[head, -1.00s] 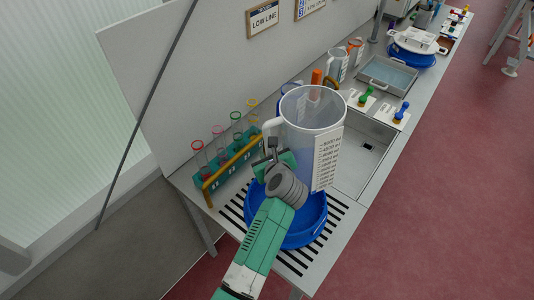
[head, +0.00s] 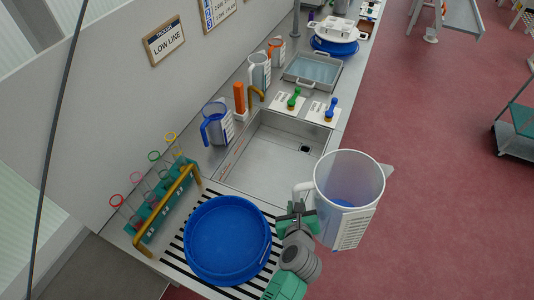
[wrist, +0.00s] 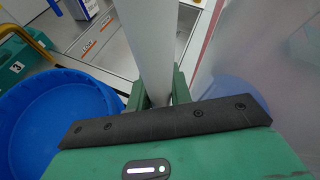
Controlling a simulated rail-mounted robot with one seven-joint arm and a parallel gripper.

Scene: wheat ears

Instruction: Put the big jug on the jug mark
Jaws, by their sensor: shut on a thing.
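The big jug (head: 350,180) is clear, with a white scale label and a pale handle. My gripper (head: 298,216) is shut on its handle. The handle rises between the fingers (wrist: 158,90) in the wrist view, with the clear jug wall (wrist: 235,60) at right. The jug is held up near the bench's front edge, overlapping the sink corner and red floor in the head view. A blue patch shows low in the jug; I cannot tell whether it is liquid. I cannot make out a jug mark.
A blue basin (head: 189,232) sits on the striped drainer, left of my gripper. The sink (head: 262,155) is empty. A test-tube rack (head: 150,218), a smaller blue-handled jug (head: 216,125) and green and blue taps (head: 331,110) stand along the bench.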

